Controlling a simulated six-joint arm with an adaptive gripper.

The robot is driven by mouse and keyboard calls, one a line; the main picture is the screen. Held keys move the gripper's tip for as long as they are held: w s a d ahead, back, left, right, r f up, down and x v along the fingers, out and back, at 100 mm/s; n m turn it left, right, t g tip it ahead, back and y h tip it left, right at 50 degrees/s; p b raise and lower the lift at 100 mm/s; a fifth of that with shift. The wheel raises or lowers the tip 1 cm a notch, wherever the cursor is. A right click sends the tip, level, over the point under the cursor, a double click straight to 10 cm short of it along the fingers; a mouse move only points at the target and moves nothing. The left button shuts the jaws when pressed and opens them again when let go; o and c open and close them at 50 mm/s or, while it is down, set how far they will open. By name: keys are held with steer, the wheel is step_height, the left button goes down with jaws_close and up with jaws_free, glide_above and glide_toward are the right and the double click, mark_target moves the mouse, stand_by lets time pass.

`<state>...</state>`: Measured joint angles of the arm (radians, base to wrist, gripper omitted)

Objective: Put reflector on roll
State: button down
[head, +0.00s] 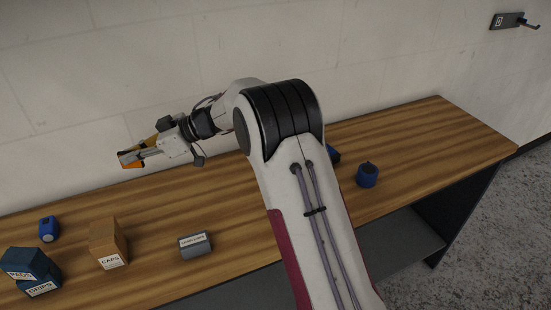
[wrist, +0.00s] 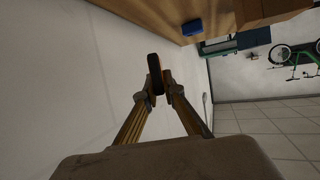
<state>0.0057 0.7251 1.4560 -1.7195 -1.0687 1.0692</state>
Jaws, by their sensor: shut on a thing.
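My gripper (head: 131,158) is at the left in the head view, raised above the table near the wall. Its fingers are shut on a small piece, orange in the head view (head: 132,164), which seems to be the reflector. In the wrist view it is a dark, flat, rounded piece (wrist: 154,73) between the fingertips (wrist: 158,90), seen nearly edge-on. A grey rounded block with a white label (head: 195,244) lies near the table's front edge, and may be the roll. Its label is too small to read. The held piece is apart from it.
On the wooden table (head: 430,140) stand a tan box marked CAPS (head: 108,240), blue boxes marked PADS (head: 24,262) and GRIPS (head: 42,285), a small blue item (head: 49,229) and a blue item with a dark top (head: 367,176). The table's right end is clear.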

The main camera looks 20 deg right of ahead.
steer(key=s+d+r+m+t+h, duration=0.1)
steer(key=d+r+m+t+h, duration=0.15)
steer(key=d, duration=1.55)
steer(key=d+r+m+t+h, duration=0.2)
steer(key=d+m+t, duration=0.2)
steer(key=d, duration=1.3)
steer(key=s+d+m+t+h, duration=0.1)
steer(key=s+d+m+h, duration=0.2)
steer(key=s+d, duration=0.7)
steer(key=s+d+f+m+t+h, duration=0.1)
steer(key=s+d+m+h, duration=0.3)
steer(key=s+d, duration=0.6)
steer(key=d+h, duration=0.1)
steer(key=d, duration=0.4)
steer(key=shift+d, duration=0.4)
steer(key=shift+f, duration=0.1)
steer(key=shift+f, duration=3.1)
